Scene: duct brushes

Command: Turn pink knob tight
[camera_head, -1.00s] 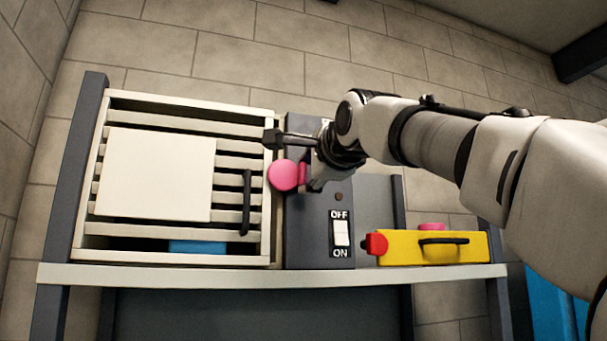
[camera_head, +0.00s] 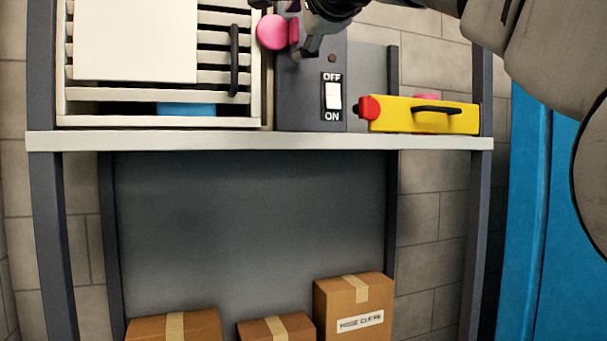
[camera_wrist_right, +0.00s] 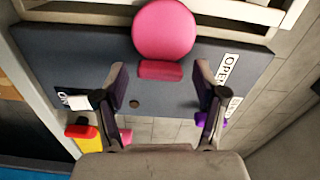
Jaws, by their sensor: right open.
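The round pink knob (camera_head: 272,32) is on the dark grey panel (camera_head: 310,95), right of the slatted white unit. In the right wrist view, the pink knob (camera_wrist_right: 165,30) shows as a large disc with a flatter pink piece just below it. My right gripper (camera_wrist_right: 159,75) is open and empty. Its two fingers stand apart on either side of the flat pink piece in that view; I cannot tell whether they touch it. In the head view, my right gripper is cut off by the top edge, close to the knob. My left gripper is not in view.
An OFF/ON switch (camera_head: 333,96) is on the panel. A yellow case (camera_head: 400,114) with a red end and black handle lies to the right on the white shelf (camera_head: 230,142). Cardboard boxes (camera_head: 352,300) stand below. A blue surface (camera_head: 527,190) is at right.

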